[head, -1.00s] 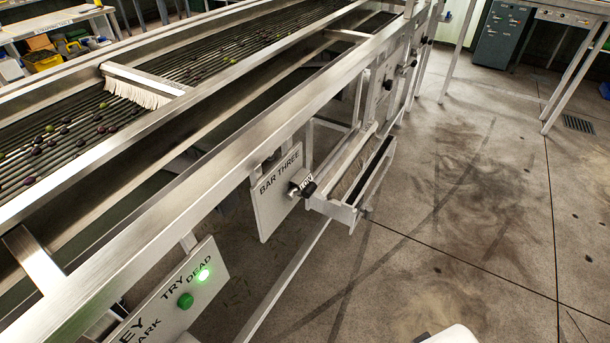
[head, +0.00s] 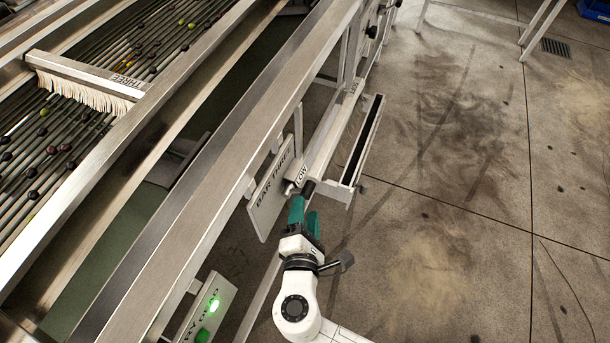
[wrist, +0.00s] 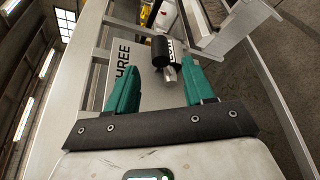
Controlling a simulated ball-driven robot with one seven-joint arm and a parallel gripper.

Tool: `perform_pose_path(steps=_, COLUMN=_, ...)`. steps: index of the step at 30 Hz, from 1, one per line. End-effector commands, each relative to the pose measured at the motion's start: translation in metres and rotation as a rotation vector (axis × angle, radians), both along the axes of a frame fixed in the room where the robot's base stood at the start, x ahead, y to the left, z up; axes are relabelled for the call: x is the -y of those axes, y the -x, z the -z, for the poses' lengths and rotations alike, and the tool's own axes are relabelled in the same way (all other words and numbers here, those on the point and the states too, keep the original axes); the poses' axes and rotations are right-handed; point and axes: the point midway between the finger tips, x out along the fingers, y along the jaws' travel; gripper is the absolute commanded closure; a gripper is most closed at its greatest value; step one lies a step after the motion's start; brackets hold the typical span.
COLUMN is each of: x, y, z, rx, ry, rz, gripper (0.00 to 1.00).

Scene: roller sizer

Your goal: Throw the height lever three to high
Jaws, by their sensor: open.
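Lever three is a short metal shaft with a black knob (head: 308,188), beside a LOW label and the BAR THREE plate (head: 264,203). In the wrist view the black knob (wrist: 160,50) and shaft appear between my teal fingers, in front of the plate (wrist: 122,70). My gripper (head: 305,208) is open, with its fingertips close to the lever in the head view. My gripper (wrist: 159,72) shows nothing clamped. I cannot tell whether a finger touches the lever. The HIGH end of its travel is not clear.
A slotted metal bracket (head: 347,190) juts out just right of the lever. The long steel frame rail (head: 235,150) runs above and left. A panel with a lit green lamp (head: 214,304) stands below. The concrete floor (head: 440,200) to the right is clear.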

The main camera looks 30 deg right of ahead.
Motion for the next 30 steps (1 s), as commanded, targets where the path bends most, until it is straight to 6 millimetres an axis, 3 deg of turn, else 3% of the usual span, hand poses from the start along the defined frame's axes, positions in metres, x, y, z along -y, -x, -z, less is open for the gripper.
perform_pose_path(steps=9, x=0.034, y=-0.047, z=0.01, rx=0.001, ry=-0.001, rz=0.006, gripper=0.47)
perform_pose_path(steps=15, x=0.047, y=-0.066, z=0.017, rx=0.001, ry=-0.003, rz=0.005, gripper=0.47)
perform_pose_path(steps=28, x=0.052, y=-0.073, z=0.019, rx=0.001, ry=-0.004, rz=0.004, gripper=0.47)
perform_pose_path(steps=30, x=0.052, y=-0.073, z=0.019, rx=0.001, ry=-0.004, rz=0.004, gripper=0.54)
